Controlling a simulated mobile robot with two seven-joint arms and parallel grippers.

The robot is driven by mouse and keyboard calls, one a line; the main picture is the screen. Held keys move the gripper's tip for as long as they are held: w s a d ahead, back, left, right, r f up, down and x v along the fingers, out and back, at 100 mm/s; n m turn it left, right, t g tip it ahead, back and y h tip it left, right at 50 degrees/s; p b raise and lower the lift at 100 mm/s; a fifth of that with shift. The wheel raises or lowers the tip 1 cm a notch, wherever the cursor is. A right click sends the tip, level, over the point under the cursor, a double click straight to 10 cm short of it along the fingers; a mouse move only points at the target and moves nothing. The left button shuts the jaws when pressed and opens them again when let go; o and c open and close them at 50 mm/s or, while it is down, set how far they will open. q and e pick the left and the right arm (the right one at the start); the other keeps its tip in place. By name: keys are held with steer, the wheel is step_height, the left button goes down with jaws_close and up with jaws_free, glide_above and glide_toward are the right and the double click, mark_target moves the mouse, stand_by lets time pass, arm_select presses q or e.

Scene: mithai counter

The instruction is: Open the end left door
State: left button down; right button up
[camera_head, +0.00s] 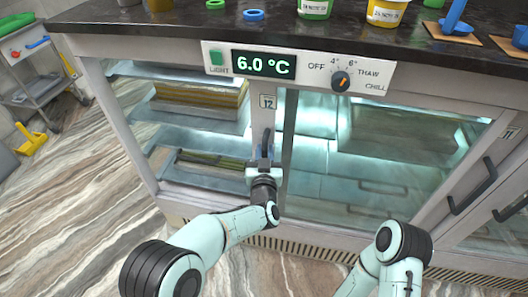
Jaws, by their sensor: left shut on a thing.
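The end left door (268,118) of the glass-fronted chiller has a pale frame with a "12" label near its upper right corner. Its dark upright handle (266,139) is on the door's right side. My left gripper (264,160) is shut on the handle's lower part, and the fingers hide some of it. The door looks closed or nearly so; I cannot tell if there is a small gap. My right arm shows at the lower right, but its gripper is out of view.
A control panel (302,67) reads 6.0 °C above the doors. The dark counter top (160,24) holds tubs and small coloured items. Another door's handle (473,190) is at the right. A grey cart (40,80) and yellow floor item (32,139) stand left; open floor lies before the door.

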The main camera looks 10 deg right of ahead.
arm_select(q)
steer(key=c, duration=1.1)
jaws_free()
steer(key=s+a+p, duration=0.1)
steer(key=s+a, duration=0.1)
steer(key=s, duration=1.1)
arm_select(e)
steer(key=shift+s+a+r+g, duration=0.35)
steer(key=shift+s+r, duration=0.3)
steer(key=shift+s, duration=0.15)
arm_select(q)
steer(key=shift+s, duration=0.1)
